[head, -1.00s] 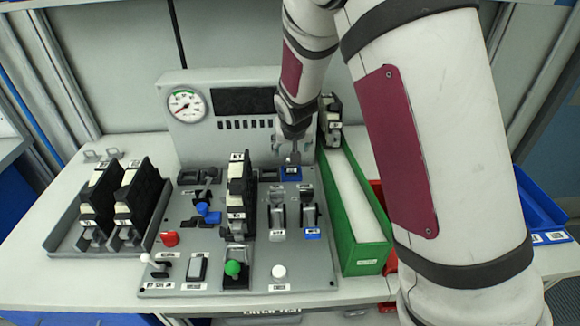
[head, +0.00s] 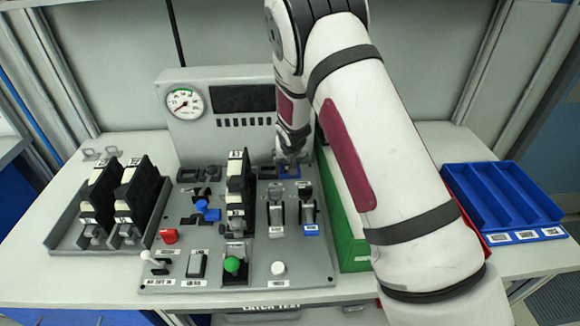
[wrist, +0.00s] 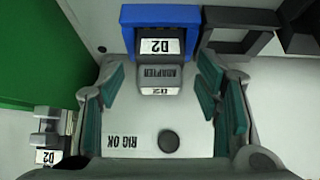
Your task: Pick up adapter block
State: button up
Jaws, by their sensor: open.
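The adapter block (wrist: 159,76) is grey, marked "ADAPTER" and "D2", and sits at the blue D2 holder (wrist: 158,18) in the wrist view. My gripper (wrist: 161,84) is open, with one finger on each side of the block. I cannot tell whether the fingers touch it. In the head view the blue holder (head: 288,171) is at the right rear of the grey panel, with my gripper (head: 291,158) just above it. There the gripper hides most of the block.
A green bin (head: 355,254) stands close right of the panel. A tall black-and-white module (head: 237,190) rises left of the gripper. The gauge panel (head: 218,92) is behind. A blue tray (head: 503,200) lies at the right, and a module rack (head: 65,230) at the left.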

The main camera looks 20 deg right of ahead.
jog(key=shift+w+f, duration=0.1)
jog(key=shift+f, duration=0.1)
jog(key=c, duration=1.3)
jog(key=shift+r, duration=0.15)
